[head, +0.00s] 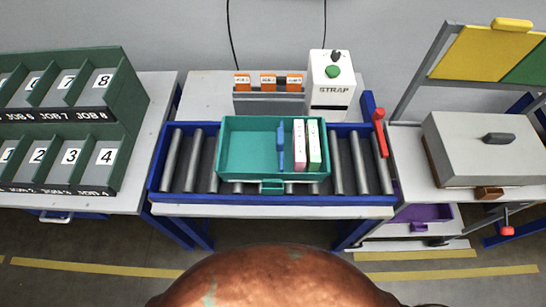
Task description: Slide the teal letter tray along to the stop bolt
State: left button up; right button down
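Inside, toward the right, stand a blue divider-like piece (281,147) and two white upright packs, one pink-edged (299,146) and one green-edged (314,146). A red upright piece (380,132) stands at the conveyor's right end, apart from the tray; I cannot tell whether it is the stop bolt. Neither of my grippers is in view.
Behind the conveyor stand a white STRAP machine (331,92) with a green button and a rack with orange labels (268,101). Green numbered job bins (132,99) are on the left table. A grey lidded box (485,148) is on the right table. The rollers around the tray are clear.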

aim_at(247, 152)
jog(key=u, duration=1.35)
jog(key=k, duration=1.2)
jog(key=z, duration=1.35)
